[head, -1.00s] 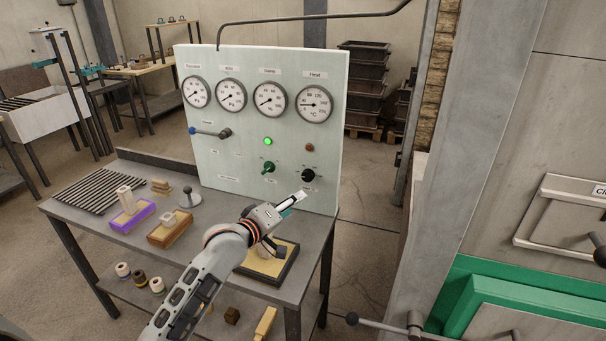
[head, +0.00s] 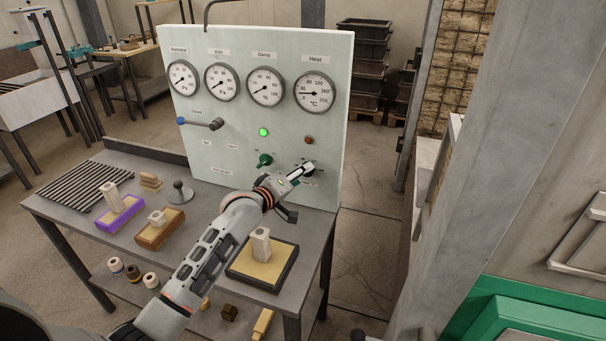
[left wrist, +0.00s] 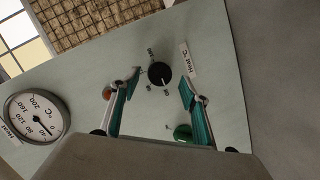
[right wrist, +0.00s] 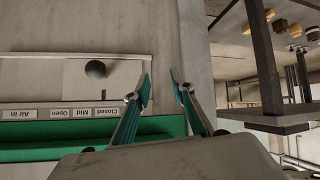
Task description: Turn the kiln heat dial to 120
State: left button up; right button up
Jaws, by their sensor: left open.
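The black heat dial (left wrist: 159,73) is on the pale panel below the Heat gauge (head: 315,93). Its white pointer line aims at a small number at the lower right in the left wrist view. In the head view the dial is mostly hidden by my left gripper (head: 304,175). My left gripper (left wrist: 158,98) is open; in its wrist view the dial shows between and beyond the fingertips, with no clear contact. The gauge needle points left, at the low part of its scale. My right gripper (right wrist: 160,92) is open and empty, outside the head view.
A green knob (head: 265,160) is left of the dial, and a red lamp (head: 308,140) sits above it. A lever (head: 215,124) is further left. The table below holds a framed tray (head: 285,270) and several blocks. A green-trimmed kiln front (head: 500,310) stands at right.

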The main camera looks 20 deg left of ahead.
pick_arm(q)
jog(key=shift+x, duration=1.05)
jog(key=c, duration=1.1)
